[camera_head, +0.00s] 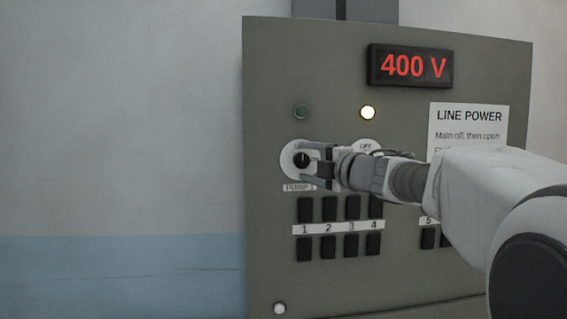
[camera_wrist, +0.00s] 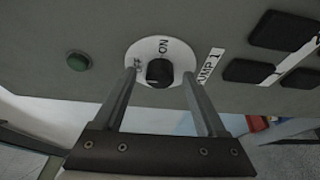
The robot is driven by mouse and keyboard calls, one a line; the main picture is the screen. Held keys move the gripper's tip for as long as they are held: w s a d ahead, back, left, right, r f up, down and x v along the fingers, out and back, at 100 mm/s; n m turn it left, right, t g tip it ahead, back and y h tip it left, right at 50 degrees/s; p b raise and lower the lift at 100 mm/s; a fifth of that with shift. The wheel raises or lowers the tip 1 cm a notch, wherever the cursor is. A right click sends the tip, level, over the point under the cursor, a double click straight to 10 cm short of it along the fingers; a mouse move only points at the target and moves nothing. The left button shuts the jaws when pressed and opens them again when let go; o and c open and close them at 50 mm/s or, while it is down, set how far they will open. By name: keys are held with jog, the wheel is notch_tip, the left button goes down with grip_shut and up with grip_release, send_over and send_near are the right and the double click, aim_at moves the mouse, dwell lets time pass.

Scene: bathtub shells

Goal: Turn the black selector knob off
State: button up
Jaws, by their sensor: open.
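The black selector knob (camera_head: 301,160) sits on a round white plate on the grey panel, above a label that starts with "PUMP". In the wrist view the knob (camera_wrist: 159,72) has ON and OFF marks around it on the plate. My gripper (camera_head: 318,162) is open, with its fingers pointing at the panel around the knob. In the wrist view my gripper's fingertips (camera_wrist: 160,76) are on either side of the knob, with gaps showing. I cannot tell whether the tips touch the plate. The knob's exact pointer direction is hard to read.
A second white plate marked OFF (camera_head: 368,146) is partly hidden behind my gripper. A dark green lamp (camera_head: 301,112) and a lit lamp (camera_head: 368,112) are above. Numbered black switches (camera_head: 328,209) sit below. A display (camera_head: 410,66) reads 400 V. A LINE POWER sign (camera_head: 468,120) is at right.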

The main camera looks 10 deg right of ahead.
jog(key=b+v, duration=0.2)
jog(key=v, duration=1.5)
jog(key=shift+s, duration=0.2)
jog(key=shift+r, duration=0.15)
